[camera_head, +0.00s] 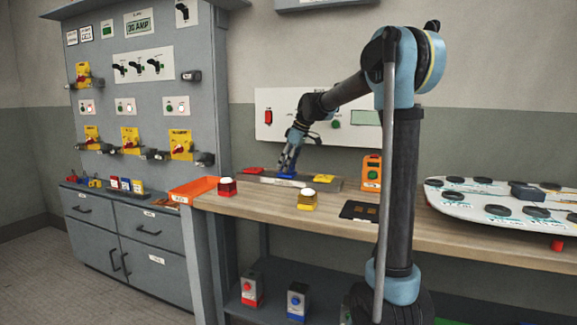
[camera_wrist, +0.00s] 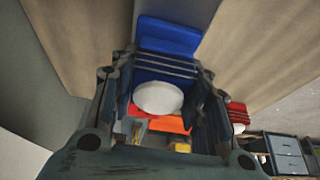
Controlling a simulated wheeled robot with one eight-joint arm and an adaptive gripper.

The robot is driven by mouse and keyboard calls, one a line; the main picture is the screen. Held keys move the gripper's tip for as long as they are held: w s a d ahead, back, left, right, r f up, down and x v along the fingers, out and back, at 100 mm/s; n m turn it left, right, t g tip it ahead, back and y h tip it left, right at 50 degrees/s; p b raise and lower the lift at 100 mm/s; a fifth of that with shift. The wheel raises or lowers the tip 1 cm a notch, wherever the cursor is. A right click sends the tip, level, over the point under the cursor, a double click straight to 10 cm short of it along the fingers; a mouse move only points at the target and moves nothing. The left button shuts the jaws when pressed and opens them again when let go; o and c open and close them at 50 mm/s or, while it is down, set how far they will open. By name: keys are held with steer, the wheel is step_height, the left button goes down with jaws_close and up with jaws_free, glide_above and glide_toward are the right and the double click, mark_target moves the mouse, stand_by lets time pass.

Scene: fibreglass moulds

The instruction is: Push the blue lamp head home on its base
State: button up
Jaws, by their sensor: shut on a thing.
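The blue lamp head has a ribbed blue body and a white dome. In the wrist view the head (camera_wrist: 158,97) sits between the fingers of my gripper (camera_wrist: 165,110), which is shut on it. Just beyond its ribs is the blue base (camera_wrist: 168,38), close to the head; I cannot tell whether a gap is left between them. In the head view the blue base (camera_head: 287,177) stands on a grey plate at the back of the bench, with my gripper (camera_head: 289,165) right above it. There the fingers largely hide the lamp head.
A red base (camera_head: 253,170) and a yellow base (camera_head: 322,178) flank the blue one. A red lamp (camera_head: 227,187) and a yellow lamp (camera_head: 307,201) stand in front. An orange box (camera_head: 372,173) is to the right. An orange tray (camera_head: 193,189) lies at the left end.

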steer(key=shift+f, duration=0.4)
steer(key=o, duration=1.1)
steer(key=shift+c, duration=0.2)
steer(key=shift+r, duration=0.1)
steer(key=v, duration=1.1)
steer(key=shift+d+r, duration=0.2)
steer(key=shift+r, duration=0.1)
